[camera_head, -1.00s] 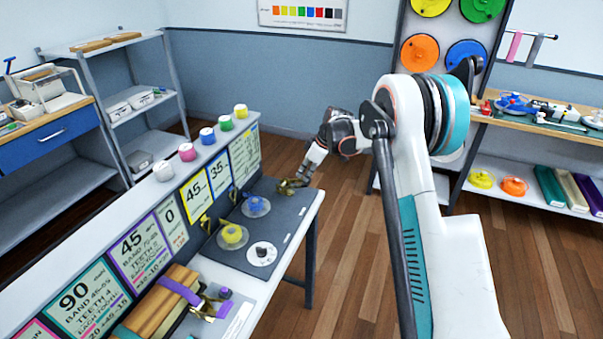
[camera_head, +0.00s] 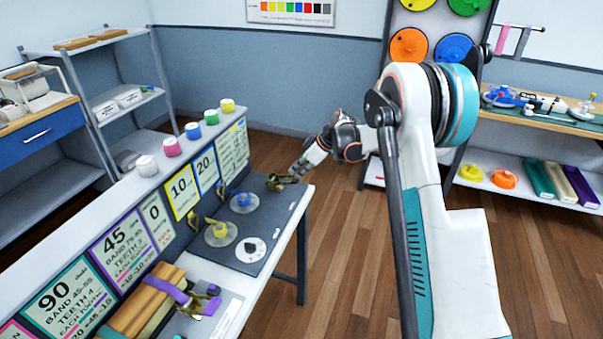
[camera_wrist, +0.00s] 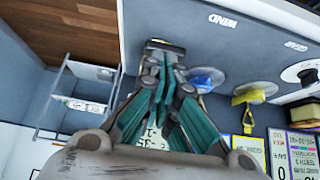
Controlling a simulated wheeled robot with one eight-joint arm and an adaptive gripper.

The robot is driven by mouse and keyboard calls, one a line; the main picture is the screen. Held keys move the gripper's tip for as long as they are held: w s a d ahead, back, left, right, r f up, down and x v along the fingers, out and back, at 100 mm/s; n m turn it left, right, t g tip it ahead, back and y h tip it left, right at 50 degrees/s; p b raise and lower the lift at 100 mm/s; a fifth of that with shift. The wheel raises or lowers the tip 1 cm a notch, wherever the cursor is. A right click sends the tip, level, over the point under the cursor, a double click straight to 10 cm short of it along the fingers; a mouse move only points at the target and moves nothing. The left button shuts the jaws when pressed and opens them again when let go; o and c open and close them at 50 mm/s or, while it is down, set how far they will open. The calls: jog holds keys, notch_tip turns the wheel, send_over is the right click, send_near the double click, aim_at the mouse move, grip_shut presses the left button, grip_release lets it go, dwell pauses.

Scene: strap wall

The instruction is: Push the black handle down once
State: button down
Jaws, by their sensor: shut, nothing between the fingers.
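My gripper (camera_head: 293,174) is at the far end of the grey panel (camera_head: 268,207), pointing down and left. In the wrist view its teal and dark fingers (camera_wrist: 167,68) are together with nothing between them. A brass fitting (camera_head: 277,183) is right at the fingertips; its dark bar (camera_wrist: 166,46) shows just beyond them in the wrist view. This looks like the black handle, but the fingers partly hide it, and I cannot tell whether they touch. A black knob (camera_head: 250,246) sits on a white disc at the panel's near end.
Blue (camera_head: 243,200) and yellow (camera_head: 220,231) knobs stand on clear discs along the panel. Number cards (camera_head: 182,190) line the upright board behind, with coloured pots (camera_head: 210,117) on top. A purple strap (camera_head: 166,288) holds wooden boards nearer. Floor right of the bench is clear.

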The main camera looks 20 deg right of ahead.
jog(key=r, duration=0.2)
jog(key=shift+a+r+p, duration=0.2)
jog(key=shift+r+p, duration=0.15)
jog(key=shift+p, duration=0.05)
jog(key=d+p+v, duration=0.1)
jog(key=v, duration=0.8)
jog(key=shift+s+f+p, duration=0.25)
jog(key=shift+s+p, duration=0.05)
jog(key=shift+d, duration=0.1)
